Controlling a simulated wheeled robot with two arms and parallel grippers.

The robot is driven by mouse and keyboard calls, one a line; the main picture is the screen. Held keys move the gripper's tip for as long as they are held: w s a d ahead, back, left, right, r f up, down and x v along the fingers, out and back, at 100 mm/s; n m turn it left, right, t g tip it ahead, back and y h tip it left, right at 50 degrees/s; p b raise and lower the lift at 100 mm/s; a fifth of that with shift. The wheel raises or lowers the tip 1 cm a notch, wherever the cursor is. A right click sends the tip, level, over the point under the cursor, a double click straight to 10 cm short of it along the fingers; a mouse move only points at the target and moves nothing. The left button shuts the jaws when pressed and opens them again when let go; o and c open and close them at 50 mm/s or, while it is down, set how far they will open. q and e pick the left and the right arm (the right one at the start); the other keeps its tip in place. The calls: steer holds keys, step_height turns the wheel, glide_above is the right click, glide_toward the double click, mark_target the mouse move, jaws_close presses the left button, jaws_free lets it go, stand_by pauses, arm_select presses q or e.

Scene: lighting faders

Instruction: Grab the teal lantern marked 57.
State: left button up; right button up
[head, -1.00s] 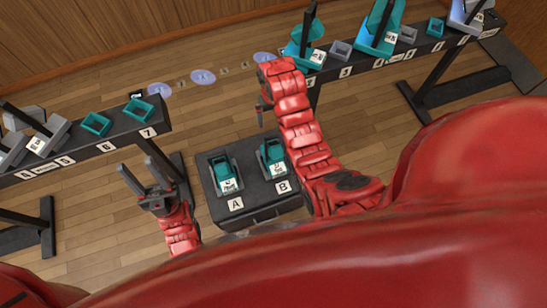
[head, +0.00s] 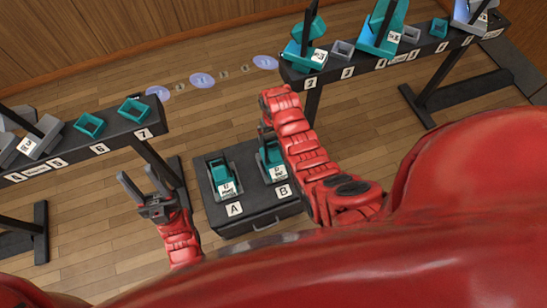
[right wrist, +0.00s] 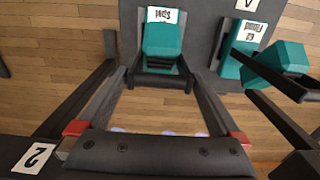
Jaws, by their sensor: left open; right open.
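Two teal lanterns rest on a dark case, one by label A (head: 222,175) and one by label B (head: 271,158). Their white tags are too small to read surely, so I cannot tell which is 57. My right gripper (head: 265,131) is above the B lantern and partly hides it. In the right wrist view its open fingers (right wrist: 160,72) point toward the B lantern (right wrist: 162,45), which shows between them; the A lantern (right wrist: 262,65) is to the right. I cannot tell if they touch. My left gripper (head: 146,186) is open and empty, left of the case.
The dark case (head: 262,212) stands on the wooden floor. A left rail (head: 120,140) bears teal and grey trays. A right rail (head: 420,55) bears more teal lanterns and trays. Pale discs (head: 202,80) lie on the floor between the rails.

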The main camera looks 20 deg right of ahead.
steer(key=shift+f, duration=0.75)
steer(key=shift+c, duration=0.3)
jaws_close()
